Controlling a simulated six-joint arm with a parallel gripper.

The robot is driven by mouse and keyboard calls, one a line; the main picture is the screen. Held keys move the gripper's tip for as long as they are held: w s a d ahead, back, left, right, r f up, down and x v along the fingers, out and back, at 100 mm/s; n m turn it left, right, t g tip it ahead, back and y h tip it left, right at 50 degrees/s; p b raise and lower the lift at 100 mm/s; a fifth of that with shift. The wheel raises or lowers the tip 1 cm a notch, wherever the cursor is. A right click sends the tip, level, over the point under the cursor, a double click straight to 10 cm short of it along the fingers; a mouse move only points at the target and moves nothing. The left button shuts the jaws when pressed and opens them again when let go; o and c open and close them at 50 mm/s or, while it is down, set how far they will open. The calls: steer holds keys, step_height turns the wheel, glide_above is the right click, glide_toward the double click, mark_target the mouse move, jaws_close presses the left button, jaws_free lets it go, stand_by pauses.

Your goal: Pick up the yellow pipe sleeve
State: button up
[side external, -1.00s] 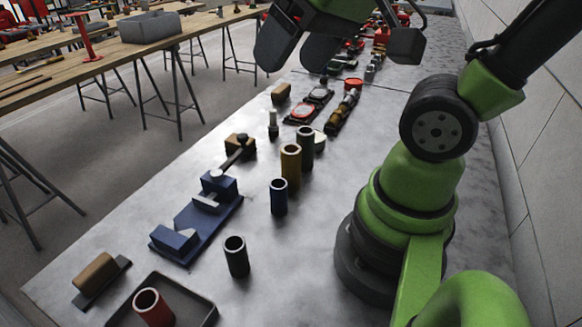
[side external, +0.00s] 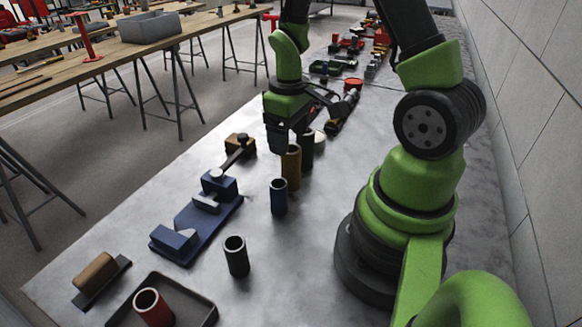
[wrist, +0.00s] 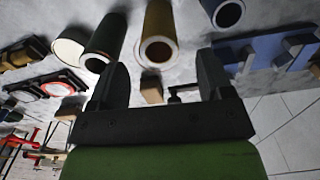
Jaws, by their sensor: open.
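The yellow pipe sleeve (side external: 292,168) stands upright on the grey bench, between a dark sleeve (side external: 307,152) and a blue sleeve (side external: 279,197). Its top is partly hidden by my gripper (side external: 286,143) in the side view. In the wrist view the yellow sleeve (wrist: 158,30) shows its open end just beyond the fingertips, in the gap between them. My gripper (wrist: 163,62) is open, with one finger towards each side of that gap and nothing held. I cannot tell whether a finger touches the sleeve.
The dark sleeve (wrist: 106,40) stands close by the left finger in the wrist view. A blue vise (side external: 200,215) and a black sleeve (side external: 236,257) are nearer the side camera. A tray (side external: 207,315) holds a red sleeve (side external: 153,308). Bare bench lies right of the sleeves.

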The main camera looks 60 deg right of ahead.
mark_target(291, 149)
steer(key=shift+s+f, duration=0.1)
steer(key=shift+f, duration=2.95)
steer(key=shift+c, duration=0.2)
steer(key=c, duration=1.3)
steer(key=shift+r, duration=0.15)
